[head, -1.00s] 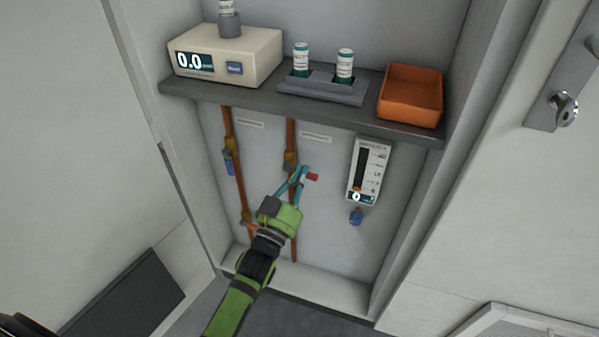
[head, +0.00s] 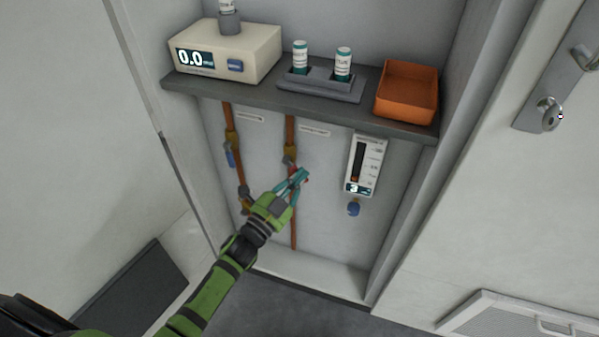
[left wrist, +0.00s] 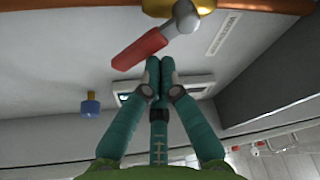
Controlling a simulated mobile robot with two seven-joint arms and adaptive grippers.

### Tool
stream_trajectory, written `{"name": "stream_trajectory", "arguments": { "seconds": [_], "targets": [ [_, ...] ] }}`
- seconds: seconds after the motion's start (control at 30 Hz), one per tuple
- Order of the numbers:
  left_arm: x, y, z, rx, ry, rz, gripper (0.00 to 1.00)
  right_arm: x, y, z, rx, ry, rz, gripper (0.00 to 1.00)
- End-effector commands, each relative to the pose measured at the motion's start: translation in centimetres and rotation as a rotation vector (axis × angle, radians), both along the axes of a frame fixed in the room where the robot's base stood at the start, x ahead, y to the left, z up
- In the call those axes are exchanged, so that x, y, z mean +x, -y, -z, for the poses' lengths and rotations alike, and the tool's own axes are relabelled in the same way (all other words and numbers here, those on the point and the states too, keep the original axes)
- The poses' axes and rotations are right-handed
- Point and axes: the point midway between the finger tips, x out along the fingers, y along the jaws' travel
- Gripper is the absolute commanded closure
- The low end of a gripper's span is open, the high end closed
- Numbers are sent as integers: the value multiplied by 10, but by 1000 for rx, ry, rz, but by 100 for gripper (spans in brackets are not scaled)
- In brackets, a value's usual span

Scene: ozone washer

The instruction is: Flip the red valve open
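The red valve handle (head: 306,181) hangs off the middle copper pipe, partly hidden behind my left fingers in the head view. In the left wrist view the red handle (left wrist: 140,48) slants down and left from its grey pivot, just past my fingertips. My left gripper (head: 300,176) has its teal fingers together at the handle. In the left wrist view its fingertips (left wrist: 160,68) meet with nothing visible between them. They are close to the handle; I cannot tell if they touch it. My right gripper is not in view.
A flow meter (head: 367,160) with a blue knob (head: 353,209) is on the panel to the right. A blue-handled valve (head: 230,157) is on the left pipe. The shelf (head: 330,111) above holds a white device (head: 250,48), vials and an orange tray (head: 405,92). Cabinet walls flank both sides.

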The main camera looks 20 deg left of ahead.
Motion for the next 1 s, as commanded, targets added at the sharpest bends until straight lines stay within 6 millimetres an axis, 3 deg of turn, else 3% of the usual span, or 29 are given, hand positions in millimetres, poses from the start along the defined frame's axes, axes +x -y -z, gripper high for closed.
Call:
{"name": "stream_trajectory", "arguments": {
  "seconds": [0.77,1.0],
  "targets": [
    [1,-16,16,491,15,-2,100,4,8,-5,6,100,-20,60],
    [1,-19,18,571,18,-3,100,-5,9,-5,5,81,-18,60]
  ]
}}
